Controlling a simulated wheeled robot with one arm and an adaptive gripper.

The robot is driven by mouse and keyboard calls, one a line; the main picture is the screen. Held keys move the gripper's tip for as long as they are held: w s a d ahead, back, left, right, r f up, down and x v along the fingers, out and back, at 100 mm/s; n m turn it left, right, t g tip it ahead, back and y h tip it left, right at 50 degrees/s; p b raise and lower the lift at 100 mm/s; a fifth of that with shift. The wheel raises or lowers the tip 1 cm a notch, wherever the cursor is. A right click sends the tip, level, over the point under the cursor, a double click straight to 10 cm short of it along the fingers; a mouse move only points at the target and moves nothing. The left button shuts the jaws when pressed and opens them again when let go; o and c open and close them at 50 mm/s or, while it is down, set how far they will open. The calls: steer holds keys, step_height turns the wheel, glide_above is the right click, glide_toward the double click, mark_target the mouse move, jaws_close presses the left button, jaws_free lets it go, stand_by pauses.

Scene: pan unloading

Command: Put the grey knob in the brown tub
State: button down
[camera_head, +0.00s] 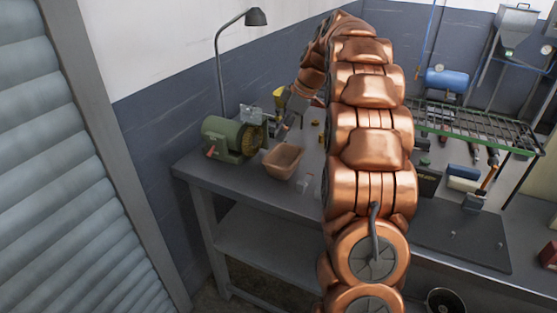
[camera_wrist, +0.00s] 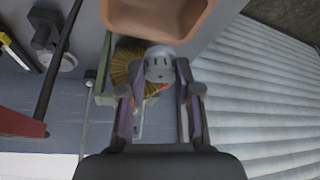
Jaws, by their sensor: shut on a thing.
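The grey knob (camera_wrist: 159,64) is between the fingertips of my gripper (camera_wrist: 158,85) in the wrist view, and the gripper is shut on it. The brown tub (camera_head: 283,161) stands on the bench in the head view, in front of the green machine. In the wrist view the tub (camera_wrist: 155,18) is at the top edge, partly cut off, and the knob appears just beside its rim. I cannot tell the height between them. In the head view my gripper (camera_head: 283,124) is small, behind the tub, and the knob cannot be made out there.
A green grinder-like machine (camera_head: 230,138) stands left of the tub, with a lamp (camera_head: 255,17) above. Clear bottles (camera_head: 305,184) stand right of the tub. My arm hides the middle of the bench (camera_head: 235,183). A wire rack (camera_head: 480,127) is at the right.

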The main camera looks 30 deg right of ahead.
steer(key=shift+d+f, duration=0.2)
steer(key=shift+d, duration=0.15)
steer(key=shift+s+f, duration=0.1)
steer(key=shift+f, duration=0.1)
step_height(320, 180, down, 9)
steer(key=shift+r+p, duration=0.1)
steer(key=shift+p, duration=1.1)
steer(key=shift+f, duration=0.3)
steer(key=shift+f+b, duration=0.2)
steer(key=shift+b, duration=0.1)
steer(key=c, duration=0.8)
jaws_free()
steer(key=shift+r, duration=0.1)
